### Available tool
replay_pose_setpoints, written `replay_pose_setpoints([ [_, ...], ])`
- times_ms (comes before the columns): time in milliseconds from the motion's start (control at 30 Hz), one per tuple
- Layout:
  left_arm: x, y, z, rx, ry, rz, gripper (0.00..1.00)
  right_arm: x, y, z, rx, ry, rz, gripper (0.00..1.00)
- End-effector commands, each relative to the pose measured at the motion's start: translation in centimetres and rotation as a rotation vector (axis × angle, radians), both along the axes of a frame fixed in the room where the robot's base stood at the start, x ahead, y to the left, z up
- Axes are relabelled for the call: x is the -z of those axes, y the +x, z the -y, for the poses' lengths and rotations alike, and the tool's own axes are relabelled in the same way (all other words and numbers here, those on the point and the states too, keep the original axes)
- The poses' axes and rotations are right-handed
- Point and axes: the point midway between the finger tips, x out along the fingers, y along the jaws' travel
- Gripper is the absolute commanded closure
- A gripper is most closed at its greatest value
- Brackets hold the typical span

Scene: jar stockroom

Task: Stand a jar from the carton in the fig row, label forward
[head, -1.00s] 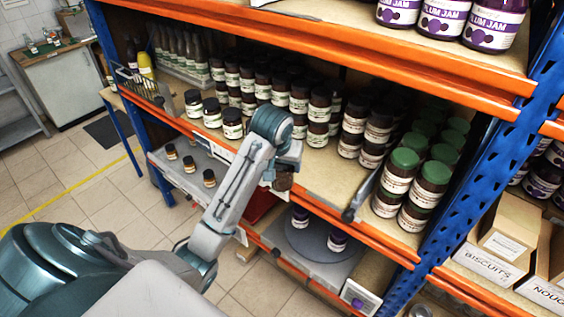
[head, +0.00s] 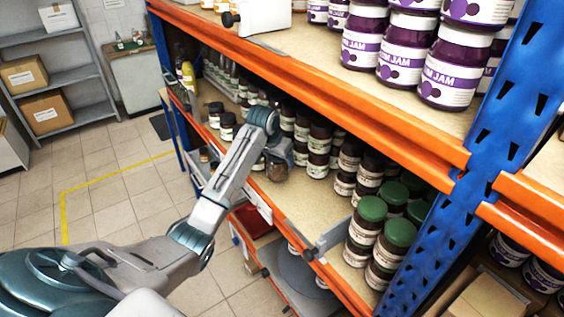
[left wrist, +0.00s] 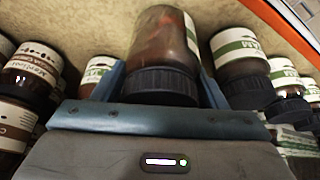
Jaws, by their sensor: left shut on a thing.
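My left gripper (head: 284,156) is shut on a brown jar (head: 277,173) at the front of the middle shelf (head: 305,207). In the left wrist view the held jar (left wrist: 160,45) has a black lid turned toward my gripper (left wrist: 160,82), with a finger at each side. The side of the jar facing this camera looks bare brown glass, with a sliver of green at its right edge. Whether it touches the shelf I cannot tell. Dark-lidded jars (head: 319,140) with white and green labels stand behind it; their words are too small to read. My right gripper is out of view.
Green-lidded jars (head: 365,230) stand to the right of the held jar, beyond a grey divider (head: 334,234). An orange beam (head: 330,90) and plum jam jars (head: 451,63) are above. Bare shelf lies between the held jar and the divider. A blue upright (head: 480,140) stands right.

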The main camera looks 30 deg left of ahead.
Motion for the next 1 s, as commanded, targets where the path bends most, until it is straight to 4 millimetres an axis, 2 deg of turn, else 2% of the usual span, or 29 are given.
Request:
replay_pose_setpoints([
  [33, 0.0, 0.1, -0.1, 0.001, -0.001, 0.003, 0.85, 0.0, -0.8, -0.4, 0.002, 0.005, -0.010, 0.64],
  [167, 0.5, 0.1, -0.1, 0.002, 0.000, 0.003, 0.85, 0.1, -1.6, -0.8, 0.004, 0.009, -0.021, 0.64],
  [467, 2.6, 0.1, -0.1, 0.001, 0.000, 0.001, 0.85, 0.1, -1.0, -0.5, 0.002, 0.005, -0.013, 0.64],
  [633, 2.4, 0.1, -0.1, -0.229, -0.001, 0.004, 0.85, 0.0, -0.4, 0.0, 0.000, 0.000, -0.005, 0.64],
  [1000, 2.4, 0.0, -0.5, -0.716, 0.001, 0.004, 0.85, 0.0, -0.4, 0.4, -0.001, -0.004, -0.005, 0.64],
])
